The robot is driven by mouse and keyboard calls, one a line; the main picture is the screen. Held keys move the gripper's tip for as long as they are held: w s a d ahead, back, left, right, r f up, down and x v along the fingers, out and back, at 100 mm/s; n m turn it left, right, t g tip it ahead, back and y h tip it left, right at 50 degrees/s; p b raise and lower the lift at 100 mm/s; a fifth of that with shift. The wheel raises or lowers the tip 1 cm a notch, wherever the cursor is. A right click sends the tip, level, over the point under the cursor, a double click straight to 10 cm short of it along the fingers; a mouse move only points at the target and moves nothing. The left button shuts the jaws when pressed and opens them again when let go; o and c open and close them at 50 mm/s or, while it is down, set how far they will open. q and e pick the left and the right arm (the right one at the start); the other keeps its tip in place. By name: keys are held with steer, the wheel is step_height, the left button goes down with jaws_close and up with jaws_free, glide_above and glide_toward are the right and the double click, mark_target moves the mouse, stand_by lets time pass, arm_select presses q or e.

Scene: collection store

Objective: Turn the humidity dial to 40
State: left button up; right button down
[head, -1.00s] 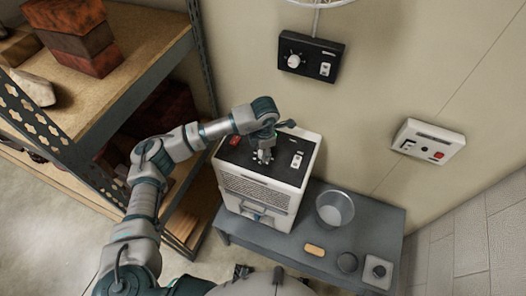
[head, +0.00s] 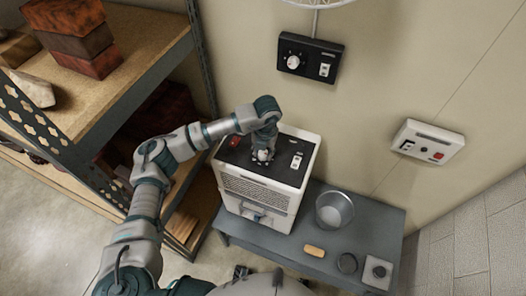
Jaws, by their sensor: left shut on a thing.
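A white cabinet unit (head: 262,192) with a black top panel stands on a grey bench. My left gripper (head: 263,156) points down at the middle of that panel and is shut on the dial there. The gripper hides most of the dial, so its pointer and scale cannot be read. A red knob or button (head: 234,141) lies left of the gripper and a white switch plate (head: 296,161) lies right of it. My right gripper is not in view.
A black wall box (head: 310,58) with a white dial and switch hangs above the unit. A white wall box (head: 428,142) with a red button is at right. A metal bucket (head: 334,210) and small items occupy the bench (head: 330,268). Shelving (head: 120,75) stands left.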

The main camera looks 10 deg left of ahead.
mark_target(266, 152)
arm_select(q)
steer(key=shift+n, duration=0.8)
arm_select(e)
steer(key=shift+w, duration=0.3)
arm_select(q)
steer(key=shift+w, duration=0.1)
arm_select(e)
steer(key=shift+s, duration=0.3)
arm_select(q)
steer(key=o, duration=1)
steer(key=shift+c, duration=0.2)
steer(key=shift+o, duration=0.9)
steer(key=shift+w, duration=0.1)
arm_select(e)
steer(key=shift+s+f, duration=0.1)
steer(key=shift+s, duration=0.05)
arm_select(q)
step_height(266, 152, up, 12)
steer(key=shift+d, duration=0.35)
steer(key=shift+f, duration=0.2)
